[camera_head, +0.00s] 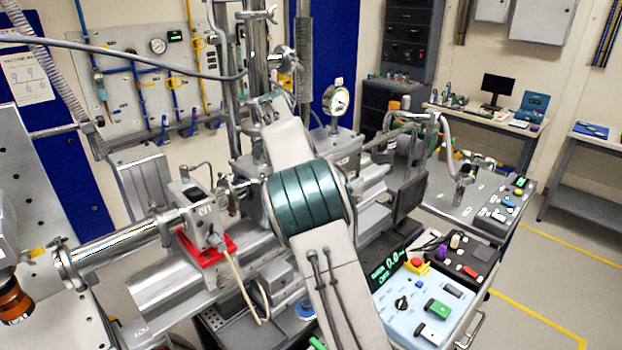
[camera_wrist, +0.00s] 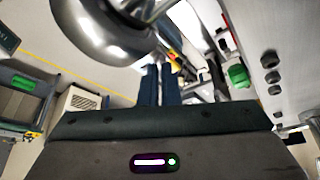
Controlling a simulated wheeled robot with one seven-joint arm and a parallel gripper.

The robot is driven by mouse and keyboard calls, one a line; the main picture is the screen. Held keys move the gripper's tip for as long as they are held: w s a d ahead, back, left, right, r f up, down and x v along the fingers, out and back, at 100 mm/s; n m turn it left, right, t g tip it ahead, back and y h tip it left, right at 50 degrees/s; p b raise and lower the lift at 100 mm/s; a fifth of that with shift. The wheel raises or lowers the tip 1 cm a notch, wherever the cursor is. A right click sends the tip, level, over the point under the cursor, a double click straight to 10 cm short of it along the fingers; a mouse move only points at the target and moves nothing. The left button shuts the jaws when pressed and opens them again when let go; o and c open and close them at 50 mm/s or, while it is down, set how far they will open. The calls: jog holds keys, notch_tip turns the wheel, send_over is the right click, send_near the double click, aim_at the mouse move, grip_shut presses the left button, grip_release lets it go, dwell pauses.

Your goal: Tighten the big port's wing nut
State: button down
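In the wrist view my gripper (camera_wrist: 162,68) shows as two dark blue fingers side by side, with only a thin gap between them. I see nothing held there. A large rounded shiny metal body (camera_wrist: 100,30) fills the upper left, close beside the fingers, with a metal rod running from it. I cannot tell whether it is the big port. I cannot make out the wing nut in either view. In the head view my arm crosses the middle, over the beamline, and my gripper cannot be made out. A metal flange fitting (camera_head: 284,58) sits on the upright column behind the arm.
A beam pipe (camera_head: 120,246) runs along the left to a small box on a red base (camera_head: 222,243). A round gauge (camera_head: 336,100) stands behind my arm. A control panel (camera_head: 424,300) is at the lower right. Open floor (camera_head: 560,270) lies farther right.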

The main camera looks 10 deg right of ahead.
jog(key=shift+r, duration=0.15)
jog(key=c, duration=1.9)
grip_release()
jog(key=shift+w, duration=0.1)
jog(key=shift+v, duration=3.7)
